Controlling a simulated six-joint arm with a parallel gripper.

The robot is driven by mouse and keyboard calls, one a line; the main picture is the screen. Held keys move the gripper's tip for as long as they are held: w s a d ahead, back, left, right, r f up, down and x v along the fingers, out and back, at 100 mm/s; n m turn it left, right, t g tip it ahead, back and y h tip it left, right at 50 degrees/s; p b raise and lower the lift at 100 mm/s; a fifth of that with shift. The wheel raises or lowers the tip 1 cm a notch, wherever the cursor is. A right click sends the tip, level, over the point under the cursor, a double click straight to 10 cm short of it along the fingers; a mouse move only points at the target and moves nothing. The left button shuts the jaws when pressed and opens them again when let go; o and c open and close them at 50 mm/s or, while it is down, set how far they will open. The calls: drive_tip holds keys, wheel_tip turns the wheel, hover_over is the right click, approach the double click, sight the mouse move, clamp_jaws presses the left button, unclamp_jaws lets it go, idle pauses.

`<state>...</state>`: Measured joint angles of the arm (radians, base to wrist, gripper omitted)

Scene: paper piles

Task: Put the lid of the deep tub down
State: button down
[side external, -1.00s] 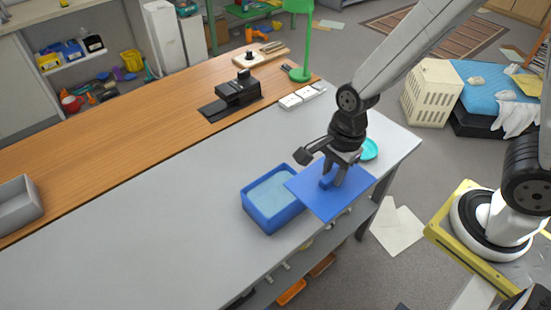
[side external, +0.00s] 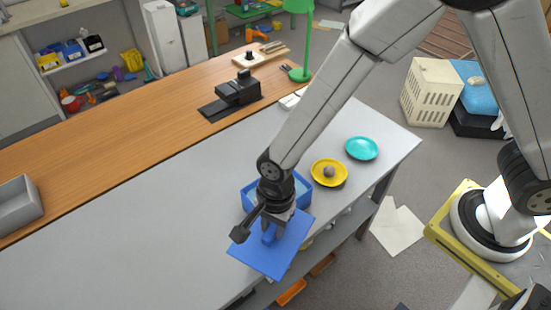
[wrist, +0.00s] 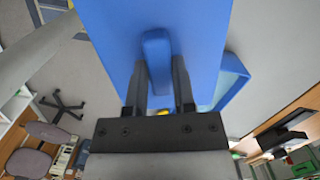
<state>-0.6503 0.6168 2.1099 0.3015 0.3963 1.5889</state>
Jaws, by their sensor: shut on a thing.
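The lid (side external: 268,256) is a flat blue square with a raised grip on top. My gripper (side external: 272,232) is shut on that grip and holds the lid above the front edge of the grey table. The lid (wrist: 200,40) also fills much of the wrist view, with my gripper's fingers (wrist: 160,88) on either side of its grip. The deep tub (side external: 249,200) is a blue open box on the table just behind the lid, partly hidden by my gripper and arm. Part of its wall shows in the wrist view (wrist: 233,80).
A yellow dish (side external: 319,178) with a grey lump in it and a turquoise dish (side external: 362,148) stand right of the tub. The grey table top (side external: 120,235) is clear to the left. A black device (side external: 235,94) stands on the wooden strip behind.

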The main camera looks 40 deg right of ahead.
drive_tip(key=shift+s+a+f+n, duration=0.15)
drive_tip(key=shift+a+f, duration=0.1)
drive_tip(key=shift+a, duration=0.2)
drive_tip(key=shift+s+a+f+n, duration=0.15)
drive_tip(key=shift+a+f, duration=0.1)
drive_tip(key=shift+a, duration=0.15)
drive_tip(key=shift+w, duration=0.15)
drive_tip(key=shift+w+a+f, duration=1.25)
drive_tip(key=shift+w+f, duration=0.3)
drive_tip(key=shift+w, duration=0.3)
drive_tip(key=shift+w+a+f, duration=1.2)
drive_tip(key=shift+w+f, duration=0.35)
drive_tip(key=shift+w, duration=0.35)
drive_tip(key=shift+w+a+f, duration=1.25)
drive_tip(key=shift+w+f, duration=0.3)
drive_tip(key=shift+w, duration=0.3)
drive_tip(key=shift+f, duration=0.1)
drive_tip(key=shift+w+a+f, duration=0.1)
drive_tip(key=shift+w+f, duration=0.05)
drive_tip(key=shift+f, duration=1.55)
drive_tip(key=shift+f, duration=0.15)
